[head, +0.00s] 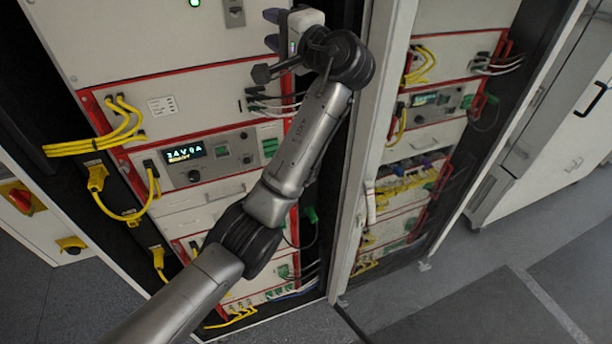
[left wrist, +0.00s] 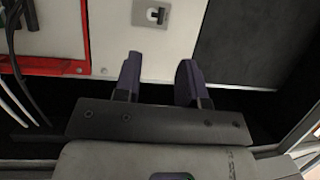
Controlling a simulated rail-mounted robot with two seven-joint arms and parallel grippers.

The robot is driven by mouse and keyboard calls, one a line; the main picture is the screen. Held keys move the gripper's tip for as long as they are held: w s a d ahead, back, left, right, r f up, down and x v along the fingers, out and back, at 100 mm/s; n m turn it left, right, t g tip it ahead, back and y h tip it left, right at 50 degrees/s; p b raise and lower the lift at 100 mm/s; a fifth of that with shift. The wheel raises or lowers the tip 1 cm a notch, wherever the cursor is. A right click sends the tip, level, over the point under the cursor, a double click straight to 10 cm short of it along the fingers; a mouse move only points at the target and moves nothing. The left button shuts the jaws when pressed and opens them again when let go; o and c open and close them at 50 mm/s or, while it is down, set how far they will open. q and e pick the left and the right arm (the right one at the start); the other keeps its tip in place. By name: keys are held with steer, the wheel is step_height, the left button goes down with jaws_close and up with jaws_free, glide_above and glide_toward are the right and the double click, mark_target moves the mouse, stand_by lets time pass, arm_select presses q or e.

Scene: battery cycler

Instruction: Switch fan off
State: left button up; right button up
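A small grey switch plate (head: 235,13) is on the white upper panel of the left rack, near the top edge of the head view. In the left wrist view the plate with its dark switch lever (left wrist: 156,15) is at the top, ahead of the fingers. I cannot read a label, and no fan shows. My left gripper (head: 271,29) is just right of the plate and apart from it. Its two purple-blue fingers (left wrist: 158,78) are spread with nothing between them. My right gripper is in neither view.
Red-framed rack modules (head: 195,152) with yellow cables (head: 118,130) lie below the upper panel. A pale rack post (head: 378,110) stands close to the right of my left arm. A second cabled rack (head: 430,110) is beyond it. Open grey floor is at the lower right.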

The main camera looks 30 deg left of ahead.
arm_select(q)
steer(key=s+d+r+n+t+h, duration=0.1)
steer(key=s+d+n+t+h, duration=0.35)
steer(key=d+t+h, duration=0.6)
steer(key=s+d+f+m+g+h, duration=0.1)
steer(key=s+f+h, duration=0.2)
steer(key=f, duration=0.7)
steer(key=s+f+m+h, duration=0.2)
steer(key=s+f+h, duration=0.2)
steer(key=f, duration=0.6)
steer(key=shift+s+d+g, duration=0.35)
steer(key=shift+s+d, duration=0.05)
steer(key=shift+s, duration=0.1)
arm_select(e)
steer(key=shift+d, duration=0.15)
arm_select(q)
steer(key=shift+r+h, duration=0.1)
steer(key=shift+h, duration=0.15)
steer(key=shift+c, duration=0.2)
